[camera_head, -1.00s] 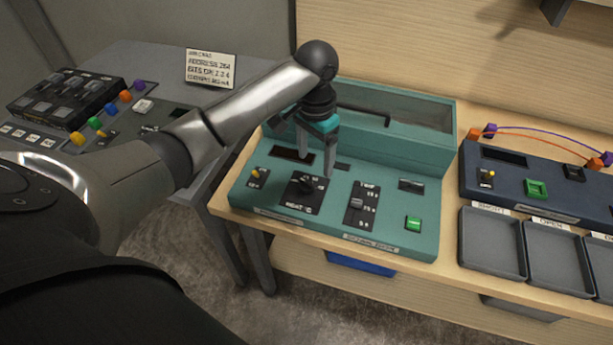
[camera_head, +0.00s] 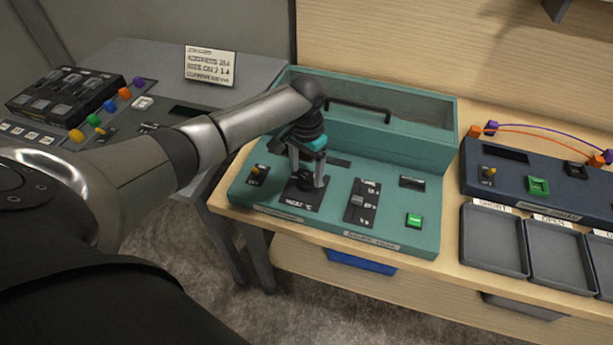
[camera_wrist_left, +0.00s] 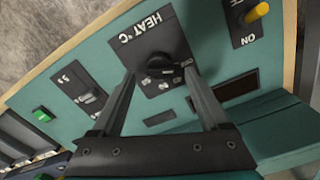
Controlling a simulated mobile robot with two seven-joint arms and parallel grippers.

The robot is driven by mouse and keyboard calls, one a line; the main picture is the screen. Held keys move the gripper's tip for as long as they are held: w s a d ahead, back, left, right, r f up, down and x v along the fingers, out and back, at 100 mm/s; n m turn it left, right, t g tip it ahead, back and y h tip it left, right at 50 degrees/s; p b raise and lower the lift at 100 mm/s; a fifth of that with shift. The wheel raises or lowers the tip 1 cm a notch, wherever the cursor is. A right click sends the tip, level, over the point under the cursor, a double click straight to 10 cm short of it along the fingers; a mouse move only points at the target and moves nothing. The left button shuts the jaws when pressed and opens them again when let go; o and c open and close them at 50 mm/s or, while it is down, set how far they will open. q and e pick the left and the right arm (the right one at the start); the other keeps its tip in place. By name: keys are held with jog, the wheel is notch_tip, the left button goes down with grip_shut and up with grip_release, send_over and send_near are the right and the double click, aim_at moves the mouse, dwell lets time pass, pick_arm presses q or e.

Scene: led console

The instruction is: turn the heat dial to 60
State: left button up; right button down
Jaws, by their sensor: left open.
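The heat dial (camera_wrist_left: 160,66) is a black round knob on a black plate marked "HEAT °C" in the left wrist view. The plate (camera_head: 297,200) sits on the sloped front of the teal console (camera_head: 400,235), and there the dial is partly hidden by my gripper. My left gripper (camera_head: 307,182) is open, pointing down with its fingers over the dial plate. In the left wrist view the fingers (camera_wrist_left: 158,100) stand on either side of the dial, with gaps visible. I cannot read the dial's setting. My right gripper is not in view.
On the teal console, a yellow-tipped toggle (camera_head: 257,170) is left of the dial, a slider (camera_head: 360,201) right of it, then a green button (camera_head: 414,219). A handle (camera_head: 358,108) rises behind. A dark console (camera_head: 560,205) and grey trays (camera_head: 492,240) stand at right.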

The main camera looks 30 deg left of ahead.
aim_at(307, 182)
pick_arm(q)
jog(key=shift+f, duration=1.25)
jog(key=shift+c, duration=0.3)
grip_shut()
